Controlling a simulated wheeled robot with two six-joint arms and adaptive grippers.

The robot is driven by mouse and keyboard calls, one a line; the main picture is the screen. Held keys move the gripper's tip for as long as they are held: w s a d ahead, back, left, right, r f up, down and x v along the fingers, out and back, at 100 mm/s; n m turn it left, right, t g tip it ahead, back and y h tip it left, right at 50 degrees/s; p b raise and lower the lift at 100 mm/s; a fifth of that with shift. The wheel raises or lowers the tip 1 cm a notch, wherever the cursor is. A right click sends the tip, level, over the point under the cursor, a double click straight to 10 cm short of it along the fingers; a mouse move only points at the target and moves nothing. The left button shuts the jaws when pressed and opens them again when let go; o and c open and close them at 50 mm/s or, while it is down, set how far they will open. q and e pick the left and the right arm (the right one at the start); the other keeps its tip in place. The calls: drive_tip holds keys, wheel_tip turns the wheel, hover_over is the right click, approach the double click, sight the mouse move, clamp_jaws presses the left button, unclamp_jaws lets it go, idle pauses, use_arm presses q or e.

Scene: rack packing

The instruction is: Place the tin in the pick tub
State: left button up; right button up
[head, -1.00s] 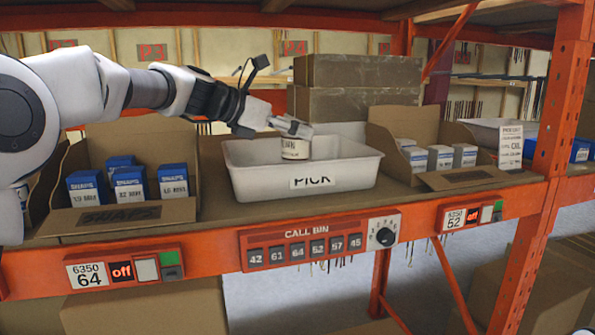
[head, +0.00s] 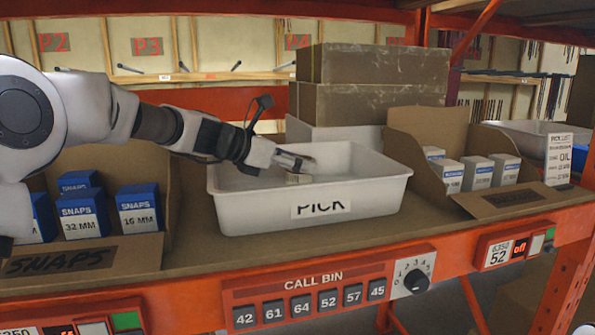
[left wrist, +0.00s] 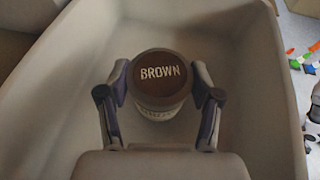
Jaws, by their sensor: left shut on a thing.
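The tin, with a brown lid marked BROWN (left wrist: 160,74), is between the two fingers of my left gripper (left wrist: 160,95) in the left wrist view. The fingers are shut on its sides. In the head view my left gripper (head: 298,165) reaches down into the white pick tub (head: 245,212), labelled PICK. Only a small part of the tin (head: 298,179) shows there above the tub's front wall. The tub's walls surround the tin in the wrist view; I cannot tell whether it touches the floor. My right gripper is not in view.
A box of blue SNAPS packs (head: 82,262) stands left of the tub. A cardboard box (head: 515,203) of white packs stands on the right. Brown cartons (head: 370,65) are stacked behind. The orange shelf beam (head: 190,300) with call buttons runs along the front.

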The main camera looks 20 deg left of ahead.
use_arm(q)
drive_tip(key=shift+w+a+f, duration=0.15)
drive_tip(key=shift+w+f, duration=0.1)
drive_tip(key=shift+f, duration=0.2)
drive_tip(key=shift+w+a+f, duration=0.1)
drive_tip(key=shift+w+f, duration=0.1)
drive_tip(key=shift+f, duration=0.25)
drive_tip(key=shift+w+f, duration=0.15)
drive_tip(key=shift+w, duration=0.1)
drive_tip(key=shift+c, duration=0.6)
drive_tip(key=shift+s+d, duration=0.1)
drive_tip(key=shift+s, duration=0.1)
drive_tip(key=o, duration=1.3)
drive_tip(key=shift+s+d+r, duration=0.1)
drive_tip(key=shift+s+r, duration=0.1)
drive_tip(key=shift+s, duration=0.05)
drive_tip(key=shift+o, duration=0.2)
drive_tip(key=shift+s+r, duration=0.1)
drive_tip(key=shift+w, duration=0.3)
drive_tip(key=b+v, duration=0.1)
drive_tip(key=v, duration=1.1)
